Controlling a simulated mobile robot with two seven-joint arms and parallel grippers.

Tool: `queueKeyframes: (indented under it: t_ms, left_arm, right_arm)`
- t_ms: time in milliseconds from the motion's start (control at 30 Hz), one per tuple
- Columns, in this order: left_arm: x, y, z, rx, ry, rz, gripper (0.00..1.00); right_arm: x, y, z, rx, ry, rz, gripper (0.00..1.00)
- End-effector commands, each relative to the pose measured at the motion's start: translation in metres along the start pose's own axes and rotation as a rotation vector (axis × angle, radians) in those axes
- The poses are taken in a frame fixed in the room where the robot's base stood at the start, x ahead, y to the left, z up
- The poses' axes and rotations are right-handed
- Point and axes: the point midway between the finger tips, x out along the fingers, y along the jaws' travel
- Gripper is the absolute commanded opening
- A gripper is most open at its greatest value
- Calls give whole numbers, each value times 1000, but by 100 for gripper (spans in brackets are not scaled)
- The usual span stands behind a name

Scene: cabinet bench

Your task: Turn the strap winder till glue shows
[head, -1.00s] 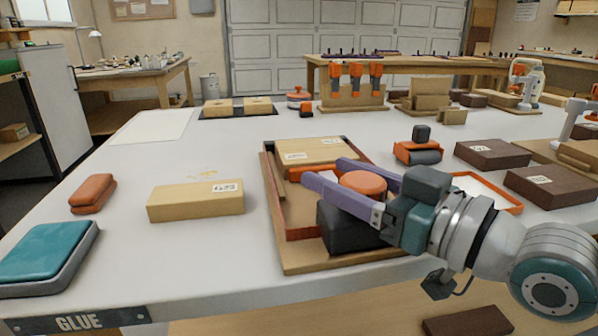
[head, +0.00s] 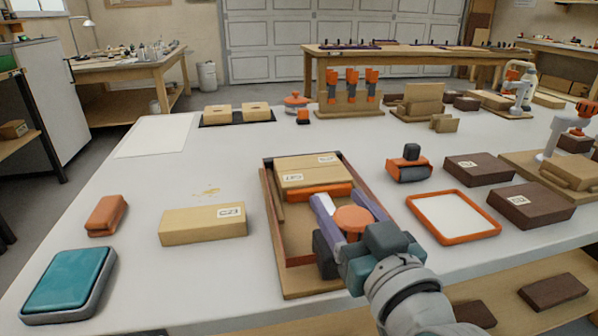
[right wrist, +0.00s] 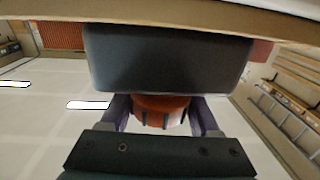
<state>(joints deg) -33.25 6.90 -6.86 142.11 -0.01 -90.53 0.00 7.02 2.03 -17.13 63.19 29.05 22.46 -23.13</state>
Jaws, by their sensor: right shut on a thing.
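The strap winder is a dark grey block (head: 326,258) with a round orange knob (head: 353,218), at the front right of a wooden clamping board (head: 303,285). A dark red strap (head: 267,213) runs round the board. At the back of the board lie light wood blocks (head: 304,177) with labels, and an orange bar (head: 312,195) in front of them. My right gripper (head: 344,203) has its purple fingers on both sides of the knob and is shut on it. The right wrist view shows the knob (right wrist: 160,109) between the fingers, against the dark block. I see no glue at the blocks' joint. My left gripper is out of view.
A loose light wood block (head: 203,224) lies left of the board, near a yellowish smear (head: 206,191). An orange block (head: 106,215) and a teal pad (head: 70,284) are further left. An orange-rimmed tray (head: 453,216) and dark brown blocks (head: 530,205) stand right.

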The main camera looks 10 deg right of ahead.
Motion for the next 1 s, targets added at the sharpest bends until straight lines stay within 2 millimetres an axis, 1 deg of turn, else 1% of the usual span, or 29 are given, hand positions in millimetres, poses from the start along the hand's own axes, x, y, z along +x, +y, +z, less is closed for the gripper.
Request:
queueKeyframes:
  t_ms: [33,300,333,567,833,933,1000]
  left_arm:
    - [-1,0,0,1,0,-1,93]
    - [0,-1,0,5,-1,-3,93]
    - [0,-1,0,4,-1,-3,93]
    - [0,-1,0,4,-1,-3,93]
    - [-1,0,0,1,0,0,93]
    - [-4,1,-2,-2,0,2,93]
    - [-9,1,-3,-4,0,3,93]
  right_arm:
    - [1,0,-3,1,6,5,7]
    - [1,0,-2,-1,7,4,7]
    - [1,0,-2,-1,7,4,66]
    - [0,0,-1,0,4,3,92]
    - [-1,0,-1,0,1,3,93]
    - [-9,0,-1,1,0,3,93]
    - [-20,0,-2,1,-1,3,93]
